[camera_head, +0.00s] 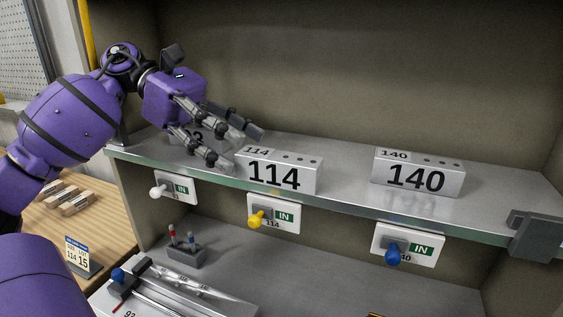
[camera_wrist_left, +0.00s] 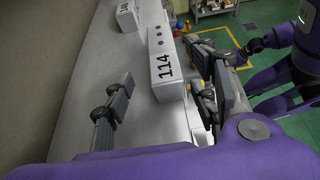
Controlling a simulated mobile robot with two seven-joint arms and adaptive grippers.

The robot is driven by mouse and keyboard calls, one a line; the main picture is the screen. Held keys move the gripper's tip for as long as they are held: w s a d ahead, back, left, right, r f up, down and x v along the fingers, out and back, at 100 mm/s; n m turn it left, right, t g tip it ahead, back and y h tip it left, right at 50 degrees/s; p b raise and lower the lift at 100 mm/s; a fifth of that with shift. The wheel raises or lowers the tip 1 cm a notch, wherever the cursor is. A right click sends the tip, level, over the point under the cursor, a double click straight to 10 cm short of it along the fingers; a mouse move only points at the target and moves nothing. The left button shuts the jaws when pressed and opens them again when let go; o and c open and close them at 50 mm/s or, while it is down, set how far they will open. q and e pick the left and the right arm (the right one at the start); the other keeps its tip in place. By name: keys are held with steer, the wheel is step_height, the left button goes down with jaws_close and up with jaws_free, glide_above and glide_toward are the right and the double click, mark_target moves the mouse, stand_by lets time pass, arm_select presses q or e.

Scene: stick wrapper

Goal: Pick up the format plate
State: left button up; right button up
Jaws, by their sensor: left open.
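Several grey format plates marked with numbers stand on the upper shelf. Plate 114 (camera_head: 277,176) is in the middle and plate 140 (camera_head: 418,177) at the right. In the left wrist view plate 114 (camera_wrist_left: 166,70) lies ahead, between the lines of the fingers, with no clear contact. My right arm shows partly at the right of that view; its fingers are unclear.
The shelf edge carries tags with a white knob (camera_head: 158,191), a yellow knob (camera_head: 257,218) and a blue knob (camera_head: 393,254). A grey bracket (camera_head: 535,236) sits at the right edge. Below are a small pin holder (camera_head: 186,255) and a card (camera_head: 79,256) reading 114 and 15.

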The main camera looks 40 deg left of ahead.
mark_target(273, 164)
arm_select(q)
steer(key=shift+a+f, duration=0.15)
steer(key=shift+a, duration=0.25)
steer(key=shift+s+d+h, duration=0.2)
steer(key=shift+d+h, duration=0.1)
steer(key=p+x, duration=0.1)
steer(key=x, duration=0.6)
steer(key=shift+d+f, duration=0.1)
steer(key=shift+d, duration=0.2)
steer(key=shift+a, duration=0.1)
steer(key=shift+c, duration=1.3)
jaws_close()
